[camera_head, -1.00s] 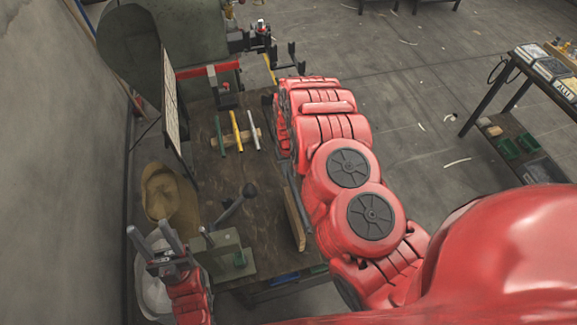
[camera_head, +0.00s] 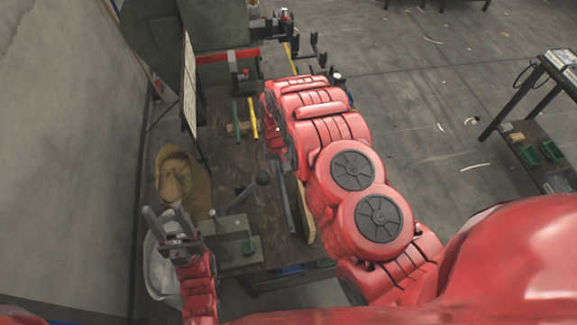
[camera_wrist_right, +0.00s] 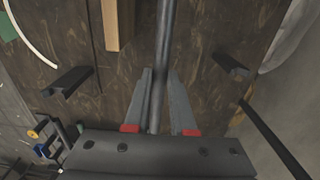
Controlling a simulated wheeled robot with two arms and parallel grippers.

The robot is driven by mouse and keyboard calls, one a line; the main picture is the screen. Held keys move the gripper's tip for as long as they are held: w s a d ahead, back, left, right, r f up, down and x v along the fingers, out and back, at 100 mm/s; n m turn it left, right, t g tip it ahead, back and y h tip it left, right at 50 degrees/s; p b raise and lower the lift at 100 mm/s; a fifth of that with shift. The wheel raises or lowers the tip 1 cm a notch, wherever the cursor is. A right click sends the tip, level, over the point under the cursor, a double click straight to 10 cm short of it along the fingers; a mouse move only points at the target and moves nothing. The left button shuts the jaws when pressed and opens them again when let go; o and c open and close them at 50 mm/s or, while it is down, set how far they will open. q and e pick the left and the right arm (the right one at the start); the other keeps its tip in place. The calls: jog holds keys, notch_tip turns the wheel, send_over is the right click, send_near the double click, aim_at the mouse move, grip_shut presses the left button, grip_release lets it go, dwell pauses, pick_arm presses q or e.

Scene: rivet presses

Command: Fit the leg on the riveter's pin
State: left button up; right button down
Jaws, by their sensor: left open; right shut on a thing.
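My right gripper (camera_wrist_right: 158,78) is shut on a grey tubular leg (camera_wrist_right: 165,35). In the right wrist view the leg runs between the fingers and up out of the picture. In the head view my right forearm hides the gripper. A grey bar (camera_head: 286,205) shows below that forearm and may be the held leg. My left gripper (camera_head: 166,212) is open and empty, with fingers up, left of the workbench. A machine with a red bar (camera_head: 228,56) at the bench's far end may be the riveter. I cannot make out its pin.
A green rod (camera_head: 236,112) and a yellow rod (camera_head: 253,118) lie on the wooden workbench (camera_head: 225,165). A green-grey block with a lever (camera_head: 235,240) stands at its near end. A tan cap (camera_head: 183,180) is left of it. A shelf (camera_head: 545,110) stands far right.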

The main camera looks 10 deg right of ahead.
jog(key=shift+a+f+b, duration=0.2)
jog(key=shift+a+b, duration=0.6)
jog(key=shift+a, duration=1.5)
jog(key=shift+a+f+b, duration=0.2)
jog(key=shift+a+b, duration=0.6)
jog(key=shift+a, duration=1.5)
jog(key=shift+a+f+b, duration=0.2)
jog(key=shift+a+b, duration=0.6)
jog(key=shift+a, duration=1.5)
jog(key=shift+b, duration=0.7)
jog(key=shift+s+f+b, duration=0.15)
jog(key=shift+f+b, duration=0.4)
jog(key=shift+f, duration=0.2)
jog(key=shift+f+b, duration=0.8)
jog(key=shift+f, duration=0.2)
jog(key=shift+s, duration=0.1)
jog(key=c, duration=0.7)
grip_release()
jog(key=shift+d, duration=0.1)
